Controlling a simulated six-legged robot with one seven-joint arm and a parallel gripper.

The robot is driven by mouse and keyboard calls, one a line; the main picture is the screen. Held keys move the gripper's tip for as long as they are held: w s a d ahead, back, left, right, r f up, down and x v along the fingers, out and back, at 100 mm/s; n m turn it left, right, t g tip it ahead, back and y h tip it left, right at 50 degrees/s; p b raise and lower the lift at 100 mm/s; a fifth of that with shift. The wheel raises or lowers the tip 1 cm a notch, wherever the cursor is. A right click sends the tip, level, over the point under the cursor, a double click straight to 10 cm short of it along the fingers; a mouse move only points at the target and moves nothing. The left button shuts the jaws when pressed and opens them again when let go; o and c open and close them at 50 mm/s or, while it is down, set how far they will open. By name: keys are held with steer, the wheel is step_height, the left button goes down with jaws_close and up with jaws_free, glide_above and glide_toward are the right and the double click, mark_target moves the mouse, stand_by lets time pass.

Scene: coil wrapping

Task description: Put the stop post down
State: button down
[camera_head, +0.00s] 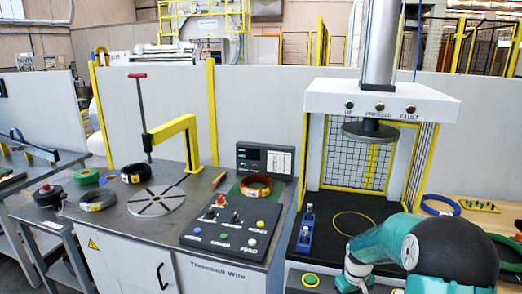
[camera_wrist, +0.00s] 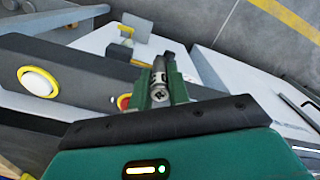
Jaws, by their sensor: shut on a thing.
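My gripper (camera_wrist: 161,85) shows in the wrist view with its two green fingers closed on a small grey metal piece, which I take to be the stop post (camera_wrist: 159,72). Only its upper end shows between the fingers; the rest is hidden. In the head view my teal and black arm fills the lower right, in front of the press. The fingertips and the held post cannot be made out there. The press bed (camera_head: 340,205) is dark and carries a blue clamp-like device (camera_head: 305,232) at its left and a thin yellow ring (camera_head: 354,223).
The press head (camera_head: 370,131) hangs above the bed, with yellow-framed mesh guards behind. A control panel (camera_head: 230,222) and a turntable (camera_head: 156,200) stand to the left. In the wrist view, a white button with a yellow ring (camera_wrist: 39,82) is close to the left.

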steer(key=a+f+m, duration=0.3)
steer(key=a+f, duration=0.3)
steer(key=a, duration=0.5)
steer(key=shift+w+a+f, duration=0.15)
steer(key=shift+w+a, duration=0.2)
steer(key=shift+a, duration=0.1)
